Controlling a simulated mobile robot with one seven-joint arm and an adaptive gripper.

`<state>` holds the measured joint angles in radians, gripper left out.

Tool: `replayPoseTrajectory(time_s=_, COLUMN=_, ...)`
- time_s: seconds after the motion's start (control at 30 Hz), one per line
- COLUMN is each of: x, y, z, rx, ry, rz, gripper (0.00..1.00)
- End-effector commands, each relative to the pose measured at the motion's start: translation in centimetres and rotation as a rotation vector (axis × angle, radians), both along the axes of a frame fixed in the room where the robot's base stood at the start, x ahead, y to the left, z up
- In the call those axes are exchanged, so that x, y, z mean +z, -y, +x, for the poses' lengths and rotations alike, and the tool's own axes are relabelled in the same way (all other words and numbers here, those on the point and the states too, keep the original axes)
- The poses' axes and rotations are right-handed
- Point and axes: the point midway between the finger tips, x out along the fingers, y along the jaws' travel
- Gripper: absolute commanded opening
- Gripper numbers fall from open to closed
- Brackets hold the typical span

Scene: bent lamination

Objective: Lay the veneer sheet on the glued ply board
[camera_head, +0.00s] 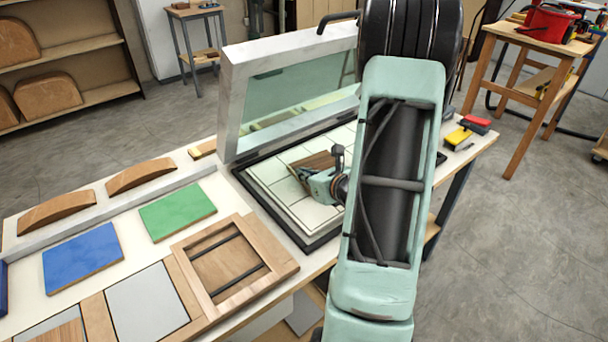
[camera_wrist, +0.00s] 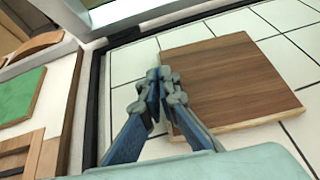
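A brown wood-grained square board (camera_wrist: 235,80) with a paler edge lies on the white tiled bed of the open press (camera_wrist: 125,65). I cannot tell whether it is a bare board or has the veneer sheet on it. It also shows in the head view (camera_head: 316,161), partly hidden by my gripper. My gripper (camera_head: 303,174) is low over the bed at the board's left edge. In the wrist view my gripper's fingertips (camera_wrist: 160,75) are close together, with nothing clearly held between them. Whether they touch the board is unclear.
The press lid (camera_head: 290,85) stands raised behind the bed. A green panel (camera_head: 177,211), a blue panel (camera_head: 83,258), a wooden frame (camera_head: 233,267) and curved wooden pieces (camera_head: 141,176) lie on the bench to the left. Yellow and red tools (camera_head: 458,137) lie at right.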

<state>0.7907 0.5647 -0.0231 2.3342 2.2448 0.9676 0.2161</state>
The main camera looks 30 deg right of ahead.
Motion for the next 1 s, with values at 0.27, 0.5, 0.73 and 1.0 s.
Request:
replayPoseTrajectory(time_s=0.27, x=0.02, y=-0.02, z=0.01, rx=0.000, ry=0.000, rz=0.000, gripper=0.00)
replayPoseTrajectory(time_s=0.5, x=0.01, y=-0.01, z=0.02, rx=0.000, ry=0.000, rz=-0.001, gripper=0.17)
replayPoseTrajectory(time_s=0.73, x=0.01, y=-0.01, z=0.02, rx=0.000, ry=0.000, rz=0.000, gripper=0.25)
replayPoseTrajectory(time_s=1.0, x=0.00, y=-0.02, z=0.01, rx=0.000, ry=0.000, rz=0.000, gripper=0.42)
